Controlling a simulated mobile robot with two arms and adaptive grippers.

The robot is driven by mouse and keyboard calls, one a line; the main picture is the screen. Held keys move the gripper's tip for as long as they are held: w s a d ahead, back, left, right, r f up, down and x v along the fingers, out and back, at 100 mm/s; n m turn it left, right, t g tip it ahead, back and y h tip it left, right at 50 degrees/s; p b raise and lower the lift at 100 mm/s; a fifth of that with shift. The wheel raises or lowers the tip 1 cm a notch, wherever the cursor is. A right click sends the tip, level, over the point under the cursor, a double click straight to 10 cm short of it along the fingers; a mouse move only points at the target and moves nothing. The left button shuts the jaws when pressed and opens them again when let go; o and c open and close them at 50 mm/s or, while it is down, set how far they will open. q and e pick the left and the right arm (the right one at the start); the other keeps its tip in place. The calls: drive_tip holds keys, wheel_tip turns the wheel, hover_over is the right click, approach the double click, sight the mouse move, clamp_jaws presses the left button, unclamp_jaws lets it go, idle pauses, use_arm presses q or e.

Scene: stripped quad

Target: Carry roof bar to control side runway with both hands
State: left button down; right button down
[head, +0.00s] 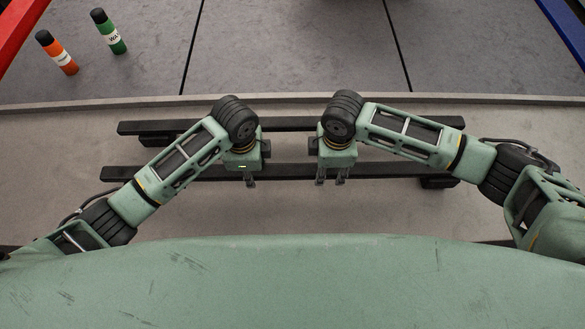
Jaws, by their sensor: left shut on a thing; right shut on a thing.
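Two long dark bars lie nearly parallel across the middle of the head view, a far bar (290,124) and a near bar (292,172). The near bar, which I take for the roof bar, passes between the fingers of both grippers. My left gripper (250,183) points down and is shut on it left of its middle. My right gripper (333,181) is shut on it a short way to the right. My wrists hide parts of both bars. I cannot tell whether the near bar is lifted or resting, or which part is the control side runway.
A dark block (155,141) shows by the far bar's left end, another (438,183) by the near bar's right end. Beyond a pale ledge (300,101), the grey floor is mostly clear. An orange bottle (58,54) and green bottle (109,32) stand far left.

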use_arm(q)
drive_tip(key=shift+f+b, duration=0.45)
drive_tip(key=shift+f, duration=0.15)
use_arm(e)
drive_tip(key=shift+f, duration=0.55)
use_arm(q)
drive_tip(key=c, duration=1.2)
unclamp_jaws()
use_arm(e)
drive_tip(key=c, duration=1.2)
unclamp_jaws()
use_arm(q)
wheel_tip(320, 180, up, 12)
drive_tip(key=shift+f, duration=0.15)
use_arm(e)
drive_tip(key=shift+r, duration=0.15)
wheel_tip(320, 180, up, 12)
drive_tip(key=shift+f, duration=0.15)
use_arm(q)
drive_tip(key=shift+s, duration=0.1)
use_arm(e)
drive_tip(key=shift+s+f, duration=0.1)
